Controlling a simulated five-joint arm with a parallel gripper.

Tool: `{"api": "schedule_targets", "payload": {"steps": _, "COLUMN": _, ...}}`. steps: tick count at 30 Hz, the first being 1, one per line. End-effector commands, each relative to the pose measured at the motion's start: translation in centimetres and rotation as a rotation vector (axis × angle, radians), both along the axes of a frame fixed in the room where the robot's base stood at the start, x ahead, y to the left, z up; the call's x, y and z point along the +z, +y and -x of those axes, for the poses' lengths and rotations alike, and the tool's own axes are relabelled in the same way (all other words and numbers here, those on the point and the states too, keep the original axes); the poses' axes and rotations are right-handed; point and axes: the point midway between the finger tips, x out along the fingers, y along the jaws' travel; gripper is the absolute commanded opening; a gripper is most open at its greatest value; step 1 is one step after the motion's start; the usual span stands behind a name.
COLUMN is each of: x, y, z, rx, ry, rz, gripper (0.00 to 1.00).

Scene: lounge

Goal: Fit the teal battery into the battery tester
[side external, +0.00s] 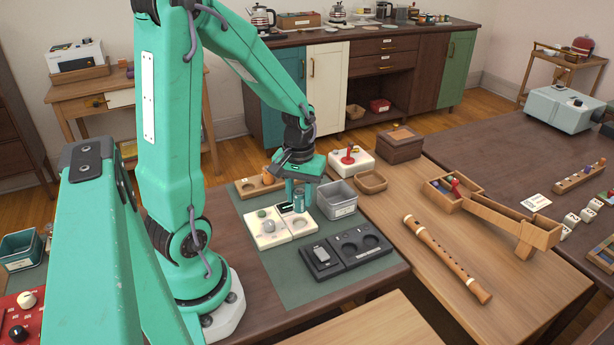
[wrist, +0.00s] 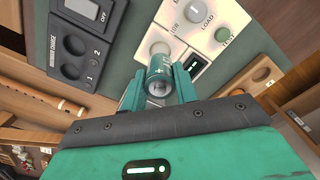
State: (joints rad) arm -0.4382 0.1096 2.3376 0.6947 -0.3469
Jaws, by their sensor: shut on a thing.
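The teal battery (wrist: 160,72) is between the two fingers of my gripper (wrist: 160,92), which is shut on it. One end of the battery faces the wrist camera. Its far end points at a pale round spot on the white battery tester (wrist: 212,45), marked LOAD and TEST. I cannot tell whether the battery touches the tester or is in a socket. In the side external view my gripper (side external: 297,190) points down over the back right part of the white tester (side external: 268,240). The battery's lower end is hard to make out there.
A black unit with two round recesses (side external: 346,250) sits right of the tester on the green mat (side external: 290,283). A grey bin (side external: 338,199) stands close right of my gripper. A wooden holder (side external: 252,189) lies behind. A white box with a red lever (side external: 350,161) stands further back.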

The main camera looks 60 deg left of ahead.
Motion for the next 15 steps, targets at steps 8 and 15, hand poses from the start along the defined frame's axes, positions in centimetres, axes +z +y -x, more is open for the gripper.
{"api": "schedule_targets", "payload": {"steps": 8, "x": -1.9, "y": 0.0, "z": 0.0, "rx": 0.000, "ry": 0.002, "rz": 0.001, "gripper": 0.04}}
{"api": "schedule_targets", "payload": {"steps": 15, "x": -2.9, "y": 0.0, "z": 0.0, "rx": 0.000, "ry": 0.000, "rz": 0.000, "gripper": 0.04}}
